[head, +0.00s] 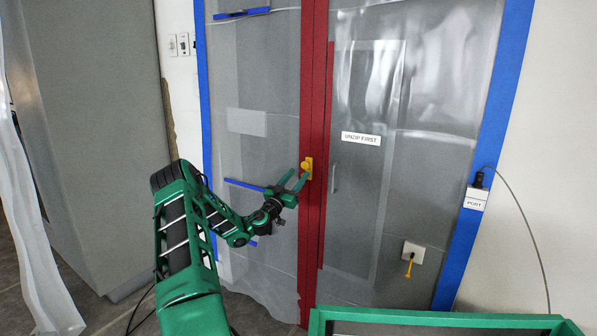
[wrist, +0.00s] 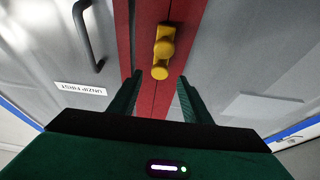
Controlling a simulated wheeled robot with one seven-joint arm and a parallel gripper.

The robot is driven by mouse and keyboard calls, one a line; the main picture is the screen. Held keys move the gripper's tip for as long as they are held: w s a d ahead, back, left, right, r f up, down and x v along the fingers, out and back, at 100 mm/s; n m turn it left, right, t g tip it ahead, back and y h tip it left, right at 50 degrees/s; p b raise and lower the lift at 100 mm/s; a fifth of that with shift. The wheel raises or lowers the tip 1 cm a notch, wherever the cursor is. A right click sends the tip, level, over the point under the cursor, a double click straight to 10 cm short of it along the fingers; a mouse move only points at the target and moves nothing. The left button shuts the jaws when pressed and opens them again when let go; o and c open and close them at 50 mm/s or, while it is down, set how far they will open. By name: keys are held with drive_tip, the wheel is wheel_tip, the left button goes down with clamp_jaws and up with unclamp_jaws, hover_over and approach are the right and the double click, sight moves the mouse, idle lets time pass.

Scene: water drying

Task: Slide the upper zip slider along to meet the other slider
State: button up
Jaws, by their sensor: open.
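A yellow zip slider (head: 307,166) sits on the red zip strip (head: 313,90) that runs down the plastic sheet door. It also shows in the wrist view (wrist: 163,48), a yellow plate with a rounded knob. My gripper (head: 298,180) is open and empty, with its fingertips just below and left of the slider. In the wrist view my gripper (wrist: 160,84) has one finger on each side of the strip, and the slider shows between and beyond the fingertips. I cannot make out a second slider separately in either view.
A label reading "UNZIP FIRST" (head: 361,138) and a dark handle (head: 334,178) are right of the strip. Blue tape (head: 510,60) edges the sheet. A port box (head: 476,198) with a cable is at right. A green-framed thing (head: 430,319) stands at the lower right.

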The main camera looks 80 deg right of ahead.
drive_tip(key=shift+v, duration=1.95)
drive_tip(key=shift+r, duration=0.1)
